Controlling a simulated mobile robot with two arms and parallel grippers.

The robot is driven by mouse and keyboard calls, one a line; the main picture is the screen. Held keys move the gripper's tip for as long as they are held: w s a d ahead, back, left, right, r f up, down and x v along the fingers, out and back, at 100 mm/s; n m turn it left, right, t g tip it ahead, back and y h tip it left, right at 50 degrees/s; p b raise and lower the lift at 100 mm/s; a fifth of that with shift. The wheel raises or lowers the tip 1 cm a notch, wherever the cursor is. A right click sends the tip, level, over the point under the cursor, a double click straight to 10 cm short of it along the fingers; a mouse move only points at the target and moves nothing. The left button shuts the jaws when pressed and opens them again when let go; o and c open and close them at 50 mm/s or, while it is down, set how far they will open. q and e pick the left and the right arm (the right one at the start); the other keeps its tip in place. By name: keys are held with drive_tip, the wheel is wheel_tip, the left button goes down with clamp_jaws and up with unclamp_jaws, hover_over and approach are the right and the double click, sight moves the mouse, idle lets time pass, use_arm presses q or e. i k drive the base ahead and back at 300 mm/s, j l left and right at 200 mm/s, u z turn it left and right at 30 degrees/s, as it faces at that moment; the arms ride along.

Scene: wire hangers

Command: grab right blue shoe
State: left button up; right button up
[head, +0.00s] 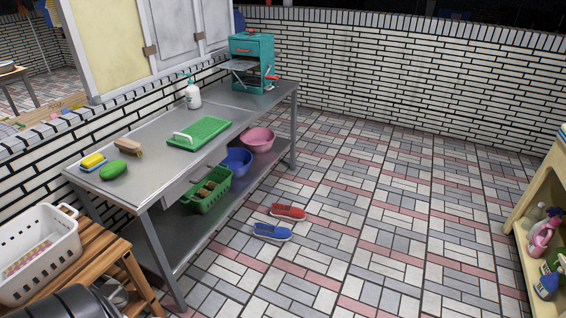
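A blue shoe (271,232) lies on the tiled floor in the middle of the head view, in front of the metal table's lower shelf. Only one blue shoe shows, and I cannot tell whether it is a left or a right one. A red shoe (288,212) lies just behind it, slightly to the right. Neither of my grippers is in view.
A metal table (225,108) stands at left, with a green basket (207,190), a blue basin (237,161) and a pink basin (258,139) low under it. A wooden stand with a white basket (38,250) is front left. The floor right of the shoes is clear up to a yellow shelf (540,185).

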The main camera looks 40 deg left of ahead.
sight(278, 235)
drive_tip(key=i+j+u, duration=0.2)
drive_tip(key=i+u, duration=0.2)
drive_tip(key=i, duration=0.3)
drive_tip(key=i+u, duration=0.35)
drive_tip(key=i, duration=0.35)
drive_tip(key=i+l+u, duration=0.4)
drive_tip(key=i, duration=0.3)
drive_tip(key=j, duration=0.1)
